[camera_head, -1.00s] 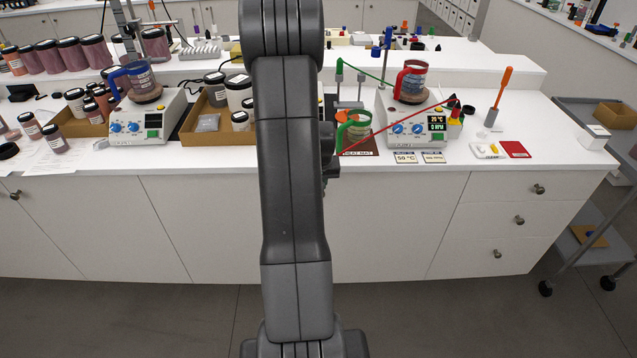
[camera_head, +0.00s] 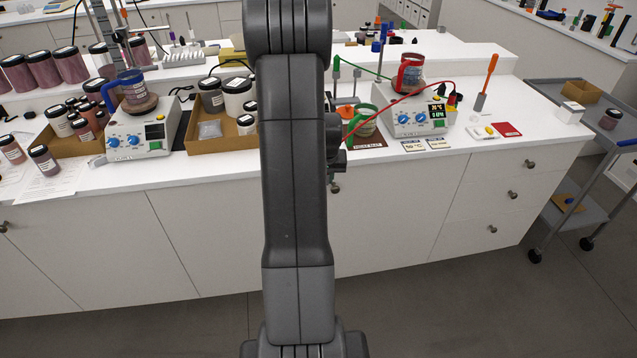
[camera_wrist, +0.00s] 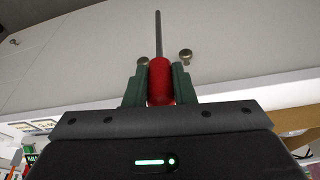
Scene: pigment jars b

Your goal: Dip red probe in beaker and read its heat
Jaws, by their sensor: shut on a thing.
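In the wrist view my gripper (camera_wrist: 160,82) is shut on the red handle of the probe (camera_wrist: 160,72), whose thin grey rod points away from the fingers. In the head view my arm hides most of the gripper and the probe. A red cable (camera_head: 400,98) runs from near the gripper to the right hot plate (camera_head: 419,120), whose display is lit but too small to read surely. A red-handled beaker (camera_head: 408,76) stands on that plate. A green-handled beaker (camera_head: 364,122) stands left of it on a dark red mat (camera_head: 369,143). The probe appears outside both beakers.
A left hot plate (camera_head: 139,135) bears a blue-handled beaker (camera_head: 134,92). A cardboard tray (camera_head: 204,146) of jars is beside it. A green probe (camera_head: 336,72) stands behind the green-handled beaker. A cart (camera_head: 602,130) stands at the right.

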